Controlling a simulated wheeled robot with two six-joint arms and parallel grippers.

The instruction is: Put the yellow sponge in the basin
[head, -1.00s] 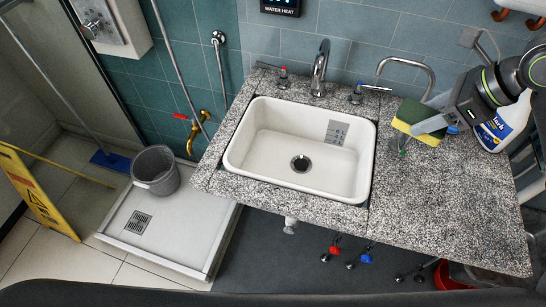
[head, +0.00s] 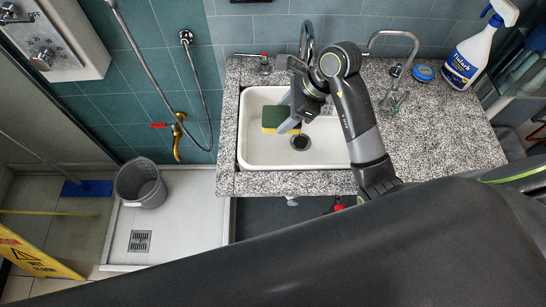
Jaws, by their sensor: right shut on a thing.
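The yellow sponge (head: 271,123) with a dark green top shows over the left part of the white basin (head: 257,158). My right gripper (head: 287,120) is shut on its right end. The sponge appears to be inside the basin's outline, left of the drain; I cannot tell whether it touches the basin floor. My right arm covers the basin's right part and the faucet's lower part. My left gripper is not in view.
A small curved tap (head: 397,68), a blue round tin (head: 424,73) and a spray bottle (head: 472,57) stand on the granite counter (head: 440,135) at right. A grey bucket (head: 141,183) stands on the shower tray at left. The counter's front right is clear.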

